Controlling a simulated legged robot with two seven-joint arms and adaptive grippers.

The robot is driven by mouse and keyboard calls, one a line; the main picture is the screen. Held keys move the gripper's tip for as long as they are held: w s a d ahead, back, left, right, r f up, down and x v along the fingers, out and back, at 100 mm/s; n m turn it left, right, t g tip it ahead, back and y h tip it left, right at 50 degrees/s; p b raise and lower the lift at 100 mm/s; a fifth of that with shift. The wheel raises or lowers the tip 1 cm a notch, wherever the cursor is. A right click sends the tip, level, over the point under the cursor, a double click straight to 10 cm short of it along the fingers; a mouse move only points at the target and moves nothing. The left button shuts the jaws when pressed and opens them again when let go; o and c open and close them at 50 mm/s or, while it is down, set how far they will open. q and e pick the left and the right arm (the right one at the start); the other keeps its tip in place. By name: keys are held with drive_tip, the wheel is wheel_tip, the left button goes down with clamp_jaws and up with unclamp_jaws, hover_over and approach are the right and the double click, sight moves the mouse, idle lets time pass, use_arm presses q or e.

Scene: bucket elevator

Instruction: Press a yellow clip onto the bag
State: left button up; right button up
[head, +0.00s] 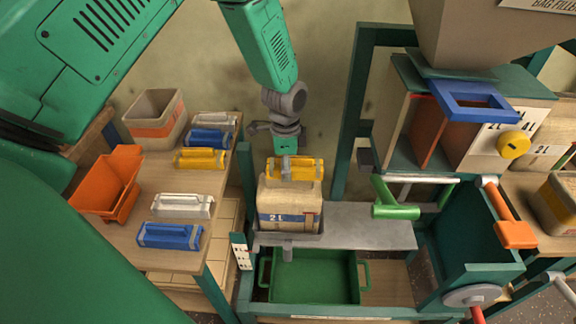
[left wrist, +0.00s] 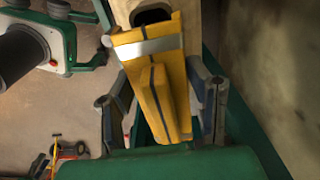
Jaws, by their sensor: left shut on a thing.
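A beige bag (head: 288,200) marked 2 L stands upright on a grey metal shelf. A yellow clip (head: 305,167) is at the bag's top, and it also shows large in the left wrist view (left wrist: 165,85). My left gripper (head: 287,165) reaches down from above and is shut on this clip. In the left wrist view its fingers (left wrist: 165,105) lie on both sides of the clip, and the clip's far end overlaps the bag's top (left wrist: 185,10). I cannot tell whether the clip is seated. A second yellow clip (head: 200,158) lies on the wooden table at the left. My right gripper is not in view.
Blue clips (head: 170,235) and white clips (head: 183,205) lie on the left table with an orange scoop (head: 108,185) and a beige bin (head: 155,118). A green tray (head: 315,277) sits below the shelf. A green handle (head: 397,205) and teal frame stand right. The metal shelf (head: 365,228) is clear right of the bag.

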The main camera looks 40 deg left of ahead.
use_arm(q)
drive_tip(key=shift+s+a+f, duration=0.1)
drive_tip(key=shift+a+f, duration=0.3)
drive_tip(key=shift+f, duration=0.15)
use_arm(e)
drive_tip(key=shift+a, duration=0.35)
use_arm(q)
drive_tip(key=shift+d+f, duration=0.2)
drive_tip(key=shift+d, duration=0.15)
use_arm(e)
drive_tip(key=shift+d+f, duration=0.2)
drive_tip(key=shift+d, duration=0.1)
use_arm(q)
drive_tip(key=shift+a+f+b, duration=0.2)
drive_tip(key=shift+f+b, duration=0.05)
drive_tip(key=shift+b, duration=0.05)
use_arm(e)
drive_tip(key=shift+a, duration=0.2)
use_arm(q)
drive_tip(key=o, duration=1.2)
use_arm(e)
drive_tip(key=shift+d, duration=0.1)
